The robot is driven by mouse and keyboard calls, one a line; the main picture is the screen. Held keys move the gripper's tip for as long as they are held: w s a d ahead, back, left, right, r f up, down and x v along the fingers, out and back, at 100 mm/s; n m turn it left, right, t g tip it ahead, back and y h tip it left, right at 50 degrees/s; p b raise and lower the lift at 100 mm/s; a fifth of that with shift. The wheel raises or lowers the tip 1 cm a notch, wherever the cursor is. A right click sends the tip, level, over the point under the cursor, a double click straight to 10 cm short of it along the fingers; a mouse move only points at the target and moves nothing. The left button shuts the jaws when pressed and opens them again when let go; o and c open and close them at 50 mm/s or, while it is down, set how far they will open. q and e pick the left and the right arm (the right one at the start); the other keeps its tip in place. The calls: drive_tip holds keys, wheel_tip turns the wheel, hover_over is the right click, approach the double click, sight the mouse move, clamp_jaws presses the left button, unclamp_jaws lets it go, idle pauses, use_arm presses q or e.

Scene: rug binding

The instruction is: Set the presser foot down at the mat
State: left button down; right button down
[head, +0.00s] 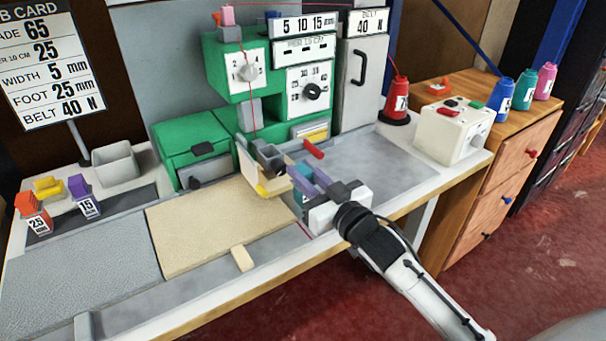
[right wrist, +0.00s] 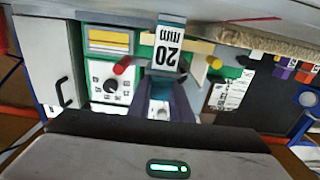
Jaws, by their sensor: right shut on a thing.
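My right gripper (head: 303,176) is in front of the green binding machine (head: 225,85), with its jaws pointing toward the machine's head. In the right wrist view its jaws are shut on a presser foot (right wrist: 168,42) with a white "20 mm" label. In the head view the held foot is mostly hidden between the fingers. The dark mat (head: 118,204) lies at the left of the bench, well away from this gripper. An orange foot marked 25 (head: 32,211) and a purple foot marked 15 (head: 83,196) stand on it. My left gripper is out of view.
A beige rug (head: 205,230) lies between the mat and my right gripper. A grey bin (head: 115,161) and a yellow piece (head: 48,188) are near the mat. A white control box (head: 455,130) and a red spool (head: 396,100) are at the right. The card (head: 50,65) reads FOOT 25 mm.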

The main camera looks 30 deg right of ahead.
drive_tip(key=shift+r, duration=0.15)
drive_tip(key=shift+f, duration=0.2)
drive_tip(key=c, duration=1.6)
unclamp_jaws()
